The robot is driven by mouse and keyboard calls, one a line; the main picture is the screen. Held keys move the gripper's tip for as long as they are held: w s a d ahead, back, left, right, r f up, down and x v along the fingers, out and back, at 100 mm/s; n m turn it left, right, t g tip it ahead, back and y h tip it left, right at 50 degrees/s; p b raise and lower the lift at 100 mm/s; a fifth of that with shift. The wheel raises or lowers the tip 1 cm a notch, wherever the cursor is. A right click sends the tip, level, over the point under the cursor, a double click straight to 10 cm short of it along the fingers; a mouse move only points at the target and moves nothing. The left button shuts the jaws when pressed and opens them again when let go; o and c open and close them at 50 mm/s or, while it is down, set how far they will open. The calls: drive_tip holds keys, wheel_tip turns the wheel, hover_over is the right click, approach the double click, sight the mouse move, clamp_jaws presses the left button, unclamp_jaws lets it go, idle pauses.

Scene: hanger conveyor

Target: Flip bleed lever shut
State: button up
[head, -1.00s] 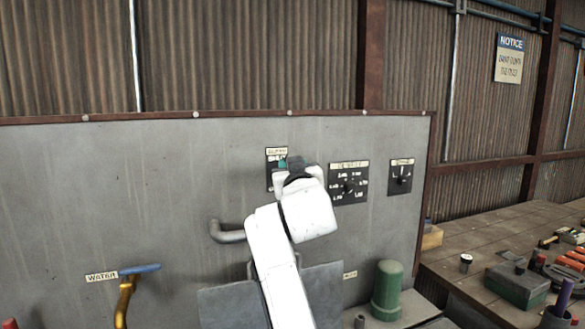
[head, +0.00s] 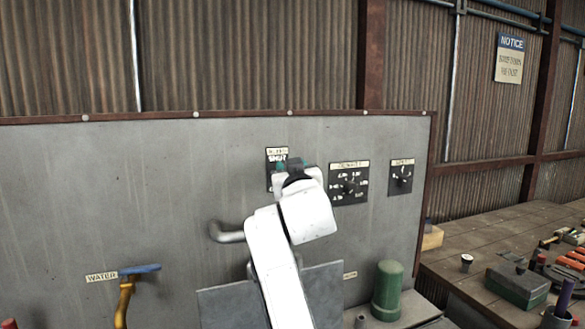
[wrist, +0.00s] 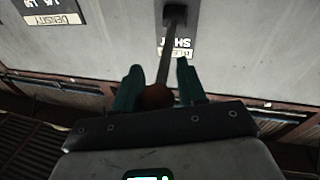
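The bleed lever shows in the wrist view as a grey rod (wrist: 171,52) running from a dark mount (wrist: 180,14) to a brown knob (wrist: 156,96). The knob sits between the two teal fingers of my gripper (wrist: 156,88). The fingers are close on both sides of it; I cannot tell whether they press on it. The rod passes across the label plate with the upside-down word SHUT (wrist: 180,43). In the head view the plate (head: 277,154) shows above my gripper (head: 294,168), which hides the lever and the lower plate.
To the right on the grey panel (head: 120,200) are a density dial (head: 348,186) and a smaller dial (head: 400,177). A bent grey pipe (head: 226,233) projects left of my arm. A green cylinder (head: 387,290) stands low right. A blue-handled water valve (head: 139,269) is at lower left.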

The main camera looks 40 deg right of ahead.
drive_tip(key=o, duration=0.3)
drive_tip(key=shift+r, duration=0.1)
drive_tip(key=b+v, duration=0.3)
drive_tip(key=v, duration=0.8)
drive_tip(key=shift+c, duration=0.2)
